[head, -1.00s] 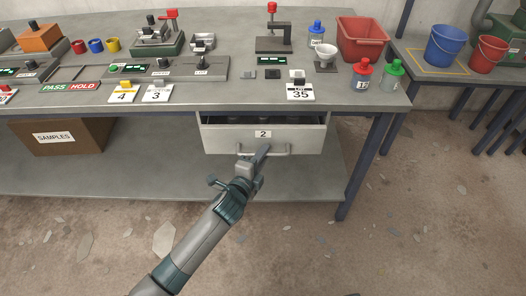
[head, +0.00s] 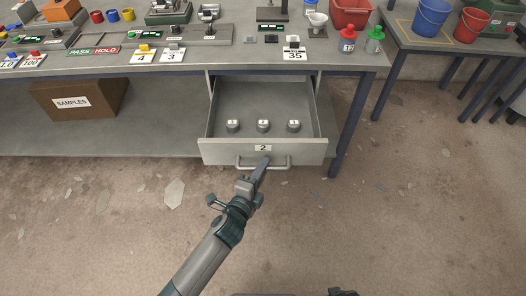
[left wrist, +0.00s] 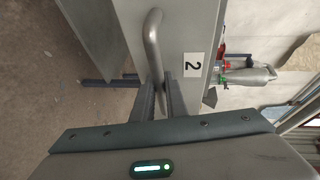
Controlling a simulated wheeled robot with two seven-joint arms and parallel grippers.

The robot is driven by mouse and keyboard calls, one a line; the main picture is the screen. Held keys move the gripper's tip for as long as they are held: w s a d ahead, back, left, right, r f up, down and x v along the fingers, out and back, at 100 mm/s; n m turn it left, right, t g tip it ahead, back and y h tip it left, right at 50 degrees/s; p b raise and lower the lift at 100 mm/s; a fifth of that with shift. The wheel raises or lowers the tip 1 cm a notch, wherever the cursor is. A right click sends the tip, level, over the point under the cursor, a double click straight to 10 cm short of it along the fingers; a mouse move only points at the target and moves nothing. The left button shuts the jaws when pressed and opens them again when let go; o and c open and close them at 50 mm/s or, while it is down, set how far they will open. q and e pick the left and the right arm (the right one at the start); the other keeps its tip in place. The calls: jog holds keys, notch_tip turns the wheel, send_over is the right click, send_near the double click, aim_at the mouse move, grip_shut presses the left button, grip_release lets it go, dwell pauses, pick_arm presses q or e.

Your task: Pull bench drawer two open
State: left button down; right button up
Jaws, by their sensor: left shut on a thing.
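Bench drawer two (head: 225,152), a grey drawer with a white "2" label, stands well out from under the bench top in the head view. Three small grey weight-like pieces (head: 263,126) sit in a row on its floor. Its bar handle (head: 280,167) is on the front. My left gripper (head: 262,165) is shut on the handle near its middle. In the left wrist view, the two fingers (left wrist: 160,100) lie either side of the handle (left wrist: 153,40), beside the "2" label.
The bench top (head: 270,56) carries a "35" card (head: 294,54), bottles, a red bin (head: 350,14) and gauges. A samples box (head: 80,100) stands on the lower shelf at left. A bench leg (head: 350,130) stands right of the drawer.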

pick_arm(q)
jog(key=s, duration=0.6)
jog(key=shift+p, duration=0.35)
pick_arm(e)
jog(key=shift+w+a+f+t, duration=0.15)
jog(key=shift+a+f+t, duration=0.05)
jog(key=shift+f+t, duration=0.15)
pick_arm(q)
jog(key=shift+s, duration=0.1)
jog(key=c, duration=1.8)
grip_release()
jog(key=shift+o, duration=0.2)
jog(key=shift+s+a, duration=0.1)
jog(key=shift+s, duration=0.05)
jog(key=b+v, duration=0.1)
jog(key=v, duration=1.6)
pick_arm(e)
jog(key=shift+d+r, duration=0.15)
jog(key=shift+r, duration=0.6)
